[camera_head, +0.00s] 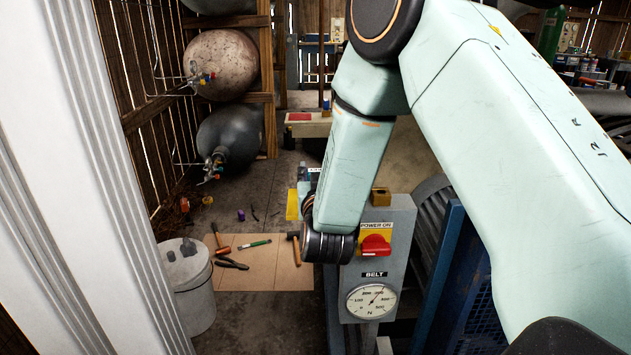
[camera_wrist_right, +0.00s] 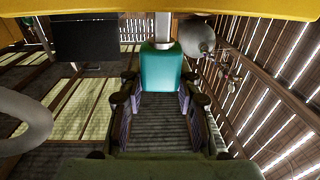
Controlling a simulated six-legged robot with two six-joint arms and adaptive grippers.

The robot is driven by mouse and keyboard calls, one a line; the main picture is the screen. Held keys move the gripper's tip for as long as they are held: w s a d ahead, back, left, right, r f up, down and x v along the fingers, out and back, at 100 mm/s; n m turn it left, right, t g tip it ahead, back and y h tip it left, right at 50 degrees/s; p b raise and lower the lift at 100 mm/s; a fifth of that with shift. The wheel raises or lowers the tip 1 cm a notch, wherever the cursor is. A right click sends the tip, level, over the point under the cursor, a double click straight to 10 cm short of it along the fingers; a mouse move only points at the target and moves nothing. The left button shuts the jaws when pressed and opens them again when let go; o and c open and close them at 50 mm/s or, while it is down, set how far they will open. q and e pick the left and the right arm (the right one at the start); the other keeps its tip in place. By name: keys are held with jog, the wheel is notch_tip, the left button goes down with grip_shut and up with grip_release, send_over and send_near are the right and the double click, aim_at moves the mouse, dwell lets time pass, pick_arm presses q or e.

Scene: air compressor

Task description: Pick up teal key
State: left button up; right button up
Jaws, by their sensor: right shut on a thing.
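The teal key (camera_wrist_right: 160,70) shows in the right wrist view, at the top middle, with a pale grey shaft running up from its teal part. My right gripper (camera_wrist_right: 158,88) is shut on the teal part, with one finger on each side. In the head view my right arm hides most of this gripper, and I cannot make out the key clearly there. What the far end of the shaft touches is not clear. My left gripper is not in view.
A grey control panel (camera_head: 402,250) with a red switch (camera_head: 376,245) and a dial gauge (camera_head: 371,301) stands close to my right wrist. A white bucket (camera_head: 196,310) and a tan board (camera_head: 265,275) with hand tools are on the floor. Round tanks (camera_head: 222,65) are racked behind.

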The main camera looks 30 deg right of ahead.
aim_at(315, 170)
jog(key=shift+a, duration=0.1)
jog(key=c, duration=0.3)
notch_tip(315, 170, up, 10)
jog(key=shift+f+p, duration=0.1)
jog(key=shift+p, duration=1.1)
